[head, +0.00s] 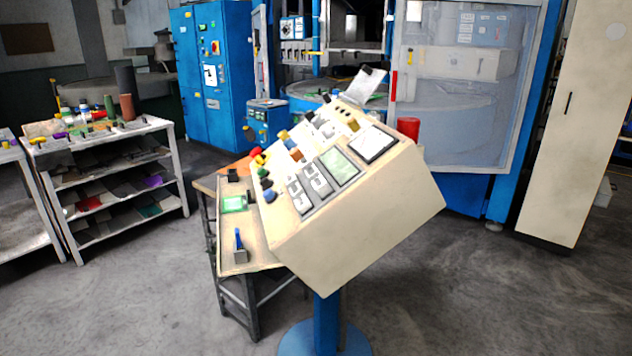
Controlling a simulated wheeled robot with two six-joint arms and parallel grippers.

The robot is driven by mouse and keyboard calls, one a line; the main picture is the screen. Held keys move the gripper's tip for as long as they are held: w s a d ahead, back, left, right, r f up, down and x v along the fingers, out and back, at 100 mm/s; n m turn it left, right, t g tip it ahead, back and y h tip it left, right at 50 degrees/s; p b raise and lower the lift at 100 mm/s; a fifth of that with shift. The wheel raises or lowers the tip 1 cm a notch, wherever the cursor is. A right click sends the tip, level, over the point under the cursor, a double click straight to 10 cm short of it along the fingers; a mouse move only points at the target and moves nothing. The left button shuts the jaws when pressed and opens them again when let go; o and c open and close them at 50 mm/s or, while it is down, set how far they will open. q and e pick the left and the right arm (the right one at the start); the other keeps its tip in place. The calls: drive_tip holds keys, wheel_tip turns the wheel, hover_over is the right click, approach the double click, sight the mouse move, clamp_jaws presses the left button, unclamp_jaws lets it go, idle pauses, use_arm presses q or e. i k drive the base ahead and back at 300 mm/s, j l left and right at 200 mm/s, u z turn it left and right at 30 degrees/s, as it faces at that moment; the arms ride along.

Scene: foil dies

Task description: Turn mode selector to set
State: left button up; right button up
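A cream control console (350,220) stands on a blue post in the middle of the head view, its sloped panel facing up and to the left. The panel carries several coloured buttons and knobs (265,183) along its left edge, two white switch blocks or meters, a green-grey screen (338,166) and a white-framed display (372,144). More dark knobs sit toward its far end. I cannot tell which control is the mode selector, nor read any label or setting. Neither of my grippers is in view.
A small workbench (255,256) with a green-screened device stands beside the console. A shelf rack (112,190) is at the left. Blue cabinets (208,75) and a blue-framed machine are behind. A cream cabinet (566,120) stands at the right. The front floor is clear.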

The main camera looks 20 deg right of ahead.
sight(309, 115)
drive_tip(key=z, duration=0.7)
